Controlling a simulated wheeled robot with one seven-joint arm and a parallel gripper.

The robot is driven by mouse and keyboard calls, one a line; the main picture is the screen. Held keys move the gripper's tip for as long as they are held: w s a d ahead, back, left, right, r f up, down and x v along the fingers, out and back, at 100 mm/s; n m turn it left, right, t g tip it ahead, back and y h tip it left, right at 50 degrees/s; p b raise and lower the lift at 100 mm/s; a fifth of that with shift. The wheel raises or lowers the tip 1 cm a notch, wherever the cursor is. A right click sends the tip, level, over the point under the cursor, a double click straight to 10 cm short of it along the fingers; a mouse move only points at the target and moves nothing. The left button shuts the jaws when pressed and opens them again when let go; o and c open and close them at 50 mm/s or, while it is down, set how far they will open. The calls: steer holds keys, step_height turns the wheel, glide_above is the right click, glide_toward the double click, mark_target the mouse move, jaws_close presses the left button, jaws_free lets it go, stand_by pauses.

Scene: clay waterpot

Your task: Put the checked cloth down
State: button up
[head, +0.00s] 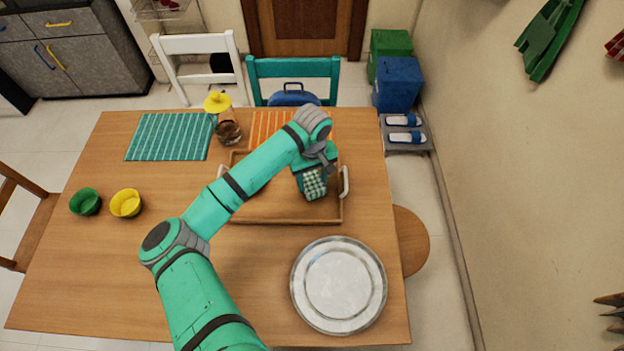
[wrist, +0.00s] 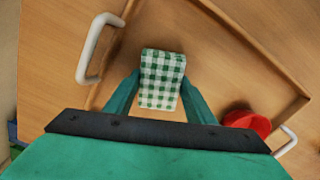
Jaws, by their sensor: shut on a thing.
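The checked cloth (head: 315,187), green and white and folded into a small block, is between the fingers of my gripper (head: 311,174). In the wrist view the cloth (wrist: 161,70) sits between the two teal fingers of my gripper (wrist: 161,82), one on each side. My gripper is shut on it. The cloth is over the right part of the wooden tray (head: 270,212), near its right white handle. I cannot tell whether the cloth touches the tray floor. My arm hides part of the tray.
A red round object (wrist: 248,121) is inside the tray near a corner. A silver-rimmed plate (head: 338,285) lies in front of the tray. The table's front left is clear.

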mark_target(312, 181)
steer(key=shift+f, duration=0.1)
steer(key=o, duration=1)
step_height(312, 181, up, 12)
steer(key=shift+r, duration=0.1)
stand_by(0.4)
